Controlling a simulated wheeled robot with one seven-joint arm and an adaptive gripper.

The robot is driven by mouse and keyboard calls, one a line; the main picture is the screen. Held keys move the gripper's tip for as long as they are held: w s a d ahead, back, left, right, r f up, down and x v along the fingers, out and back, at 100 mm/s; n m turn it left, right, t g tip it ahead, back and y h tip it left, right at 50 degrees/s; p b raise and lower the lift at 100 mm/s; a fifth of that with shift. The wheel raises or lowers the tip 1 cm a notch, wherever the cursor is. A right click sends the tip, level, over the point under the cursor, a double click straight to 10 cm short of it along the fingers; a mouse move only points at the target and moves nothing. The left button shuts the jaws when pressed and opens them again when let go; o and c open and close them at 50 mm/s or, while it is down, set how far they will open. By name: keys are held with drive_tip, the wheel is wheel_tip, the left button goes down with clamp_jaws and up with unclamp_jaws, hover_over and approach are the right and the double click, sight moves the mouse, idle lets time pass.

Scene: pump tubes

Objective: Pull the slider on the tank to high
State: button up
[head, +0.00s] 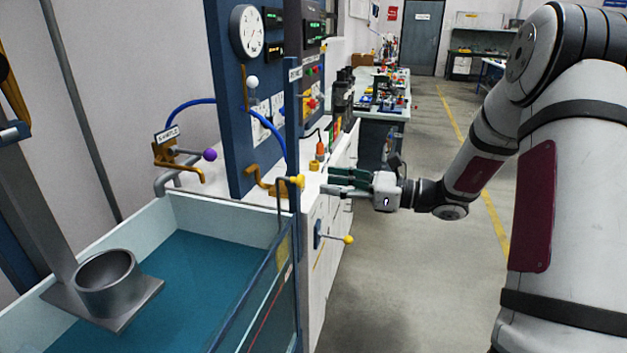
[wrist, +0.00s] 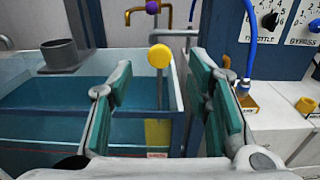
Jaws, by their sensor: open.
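A yellow knob (head: 298,182) sits on the blue upright post (head: 294,120) at the tank's right corner, taken to be the slider. In the wrist view the round yellow knob (wrist: 159,56) shows between and beyond my fingertips. The tank (head: 185,262) has pale walls and blue-green water; its rim also shows in the wrist view (wrist: 112,66). My gripper (head: 327,180) is open and empty, pointing left just right of the knob. In the wrist view the green finger pads of my gripper (wrist: 160,78) stand wide apart. No contact with the knob shows. Any level marks are unreadable.
A lever with a yellow ball (head: 349,239) sticks out below my gripper. A blue panel (head: 238,130) with a gauge (head: 247,32) and blue hoses stands behind. A white worktop with an orange fitting (head: 320,148) lies beyond.

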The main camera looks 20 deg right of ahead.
drive_tip(key=shift+v, duration=1.8)
drive_tip(key=s+a+r+n+g+h+p, duration=0.25)
drive_tip(key=s+a+n+g, duration=0.25)
drive_tip(key=s+a+n, duration=0.3)
drive_tip(key=s+a+r+n+g+h+p, duration=0.25)
drive_tip(key=s+a+r+n+g, duration=0.35)
drive_tip(key=s, duration=0.5)
drive_tip(key=s+d+r+n+t+h+p, duration=0.1)
drive_tip(key=s+d+r+n+t+h, duration=0.1)
drive_tip(key=s+n+h, duration=0.2)
drive_tip(key=s+d+r+n+t+h+p, duration=0.2)
drive_tip(key=s+n+h, duration=0.3)
drive_tip(key=s, duration=0.6)
drive_tip(key=shift+s+d+r+n+t+h+p, duration=0.15)
drive_tip(key=shift+s+d+n+t+h+p, duration=0.25)
drive_tip(key=shift+n, duration=0.7)
drive_tip(key=shift+w+d, duration=0.1)
drive_tip(key=shift+c, duration=0.5)
